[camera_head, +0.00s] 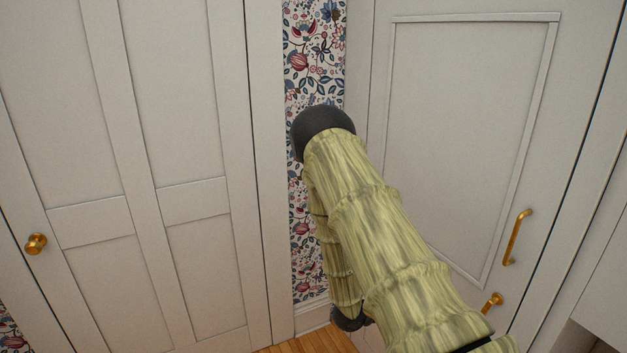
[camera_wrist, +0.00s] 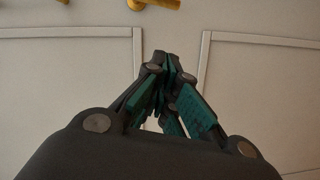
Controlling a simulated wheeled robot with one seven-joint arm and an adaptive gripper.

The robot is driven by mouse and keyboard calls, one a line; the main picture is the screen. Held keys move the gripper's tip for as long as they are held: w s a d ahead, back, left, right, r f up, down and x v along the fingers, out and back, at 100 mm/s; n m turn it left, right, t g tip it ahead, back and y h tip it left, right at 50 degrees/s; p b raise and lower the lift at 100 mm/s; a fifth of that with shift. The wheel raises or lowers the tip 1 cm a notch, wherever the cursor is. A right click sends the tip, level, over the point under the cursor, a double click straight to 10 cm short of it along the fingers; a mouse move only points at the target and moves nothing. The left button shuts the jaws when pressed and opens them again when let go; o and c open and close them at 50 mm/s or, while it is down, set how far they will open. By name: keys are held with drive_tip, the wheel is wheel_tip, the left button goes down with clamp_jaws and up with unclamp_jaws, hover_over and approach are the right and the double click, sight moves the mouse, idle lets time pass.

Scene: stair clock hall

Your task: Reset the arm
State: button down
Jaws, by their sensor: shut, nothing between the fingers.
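My gripper (camera_wrist: 168,62) shows in the wrist view, dark with green pads. Its fingers are together and hold nothing. Behind it is a pale panelled surface, with brass hardware (camera_wrist: 155,4) at the top edge of that view. In the head view my arm, in a yellow-green covering, rises from the lower right to a black joint near the middle. My gripper cannot be made out in the head view.
A pale panelled door (camera_head: 165,180) with a brass knob (camera_head: 36,244) stands at the left. A pale cabinet door (camera_head: 460,130) with a brass handle (camera_head: 516,237) is at the right, close to my arm. Floral wallpaper (camera_head: 314,60) lies between them. A little wooden floor (camera_head: 318,341) shows below.

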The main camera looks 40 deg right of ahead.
drive_tip(key=w+a+f+n+t+y, duration=0.2)
drive_tip(key=a+f+n+t+y, duration=0.55)
drive_tip(key=a+f, duration=1.2)
drive_tip(key=s+a+f+y, duration=0.2)
drive_tip(key=s+a+y, duration=0.2)
drive_tip(key=s+a, duration=0.4)
drive_tip(key=s+a+f+g+y, duration=0.1)
drive_tip(key=s+a+y, duration=0.3)
drive_tip(key=a, duration=1)
drive_tip(key=s+f, duration=0.1)
drive_tip(key=s, duration=0.2)
drive_tip(key=shift+s+a+f+m+y, duration=0.15)
drive_tip(key=shift+s+a+m+y, duration=0.05)
drive_tip(key=shift+s+m+y, duration=0.2)
drive_tip(key=shift+d, duration=0.1)
